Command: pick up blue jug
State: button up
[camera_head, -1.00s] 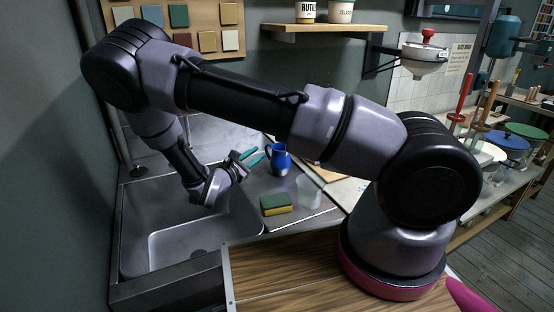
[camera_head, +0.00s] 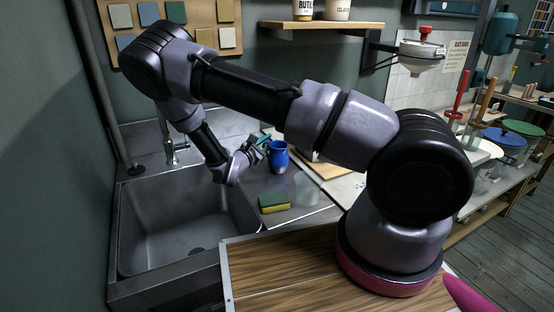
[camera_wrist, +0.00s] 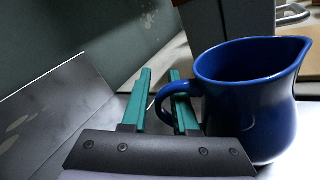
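The blue jug (camera_head: 279,158) stands upright on the metal counter right of the sink. In the wrist view the jug (camera_wrist: 258,110) fills the right side, its spout to the right and its handle (camera_wrist: 163,96) to the left. My gripper (camera_head: 266,140) is beside the jug's left side in the head view. In the wrist view its two teal fingers (camera_wrist: 161,76) are apart. The outer part of the handle shows between them, with a gap to the left finger. The right finger overlaps the handle loop; whether it touches is unclear.
A green and yellow sponge (camera_head: 274,203) and a clear container (camera_head: 306,191) are in front of the jug. The sink (camera_head: 185,225) with its faucet (camera_head: 172,145) lies to the left. A shelf (camera_head: 320,27) is above. A wooden worktop (camera_head: 285,270) is nearer.

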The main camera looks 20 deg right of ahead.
grip_shut()
dwell(1.3)
